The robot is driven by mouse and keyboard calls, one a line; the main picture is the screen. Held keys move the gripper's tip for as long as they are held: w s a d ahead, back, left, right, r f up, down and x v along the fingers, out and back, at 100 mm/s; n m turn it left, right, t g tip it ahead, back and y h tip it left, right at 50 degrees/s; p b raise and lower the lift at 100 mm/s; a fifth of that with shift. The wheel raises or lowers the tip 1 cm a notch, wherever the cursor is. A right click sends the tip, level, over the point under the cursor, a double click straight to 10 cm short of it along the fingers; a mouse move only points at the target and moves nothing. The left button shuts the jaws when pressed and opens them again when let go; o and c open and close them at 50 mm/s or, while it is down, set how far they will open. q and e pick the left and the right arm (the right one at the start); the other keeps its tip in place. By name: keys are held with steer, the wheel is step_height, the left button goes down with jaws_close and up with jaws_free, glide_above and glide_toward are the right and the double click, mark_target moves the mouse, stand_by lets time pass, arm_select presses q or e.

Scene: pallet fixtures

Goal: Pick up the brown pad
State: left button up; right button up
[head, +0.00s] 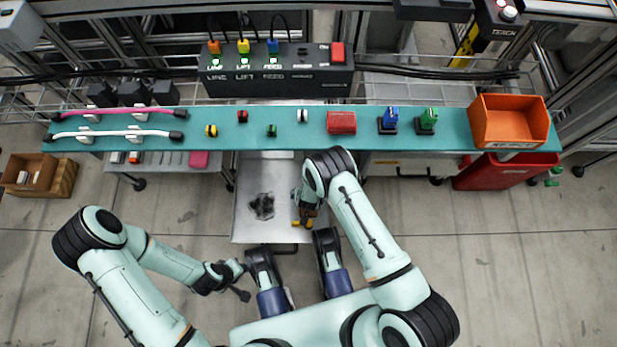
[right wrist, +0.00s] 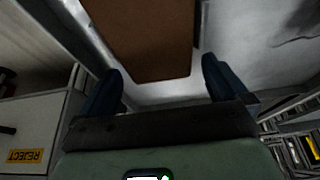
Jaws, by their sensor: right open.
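The brown pad (right wrist: 145,40) shows in the right wrist view as a flat brown shape running out of the top edge, against a pale metal surface. Its near end lies between the two dark blue fingers of my right gripper (right wrist: 163,72), which are apart with visible gaps to the pad. In the head view my right gripper (head: 304,216) points down at the right part of the metal plate (head: 283,178); I cannot make out the pad there. My left gripper (head: 236,284) is low at the left, away from the plate, and its jaws are too small to read.
A teal shelf (head: 270,147) above the plate holds small coloured parts, a red block (head: 341,123) and an orange bin (head: 508,121). A red bin (head: 500,172) stands below at right. A white box with a REJECT label (right wrist: 27,156) is left in the wrist view.

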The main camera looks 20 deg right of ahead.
steer(key=shift+f+b, duration=0.25)
steer(key=shift+b, duration=0.05)
stand_by(0.5)
steer(key=c, duration=1.1)
steer(key=shift+r, duration=0.15)
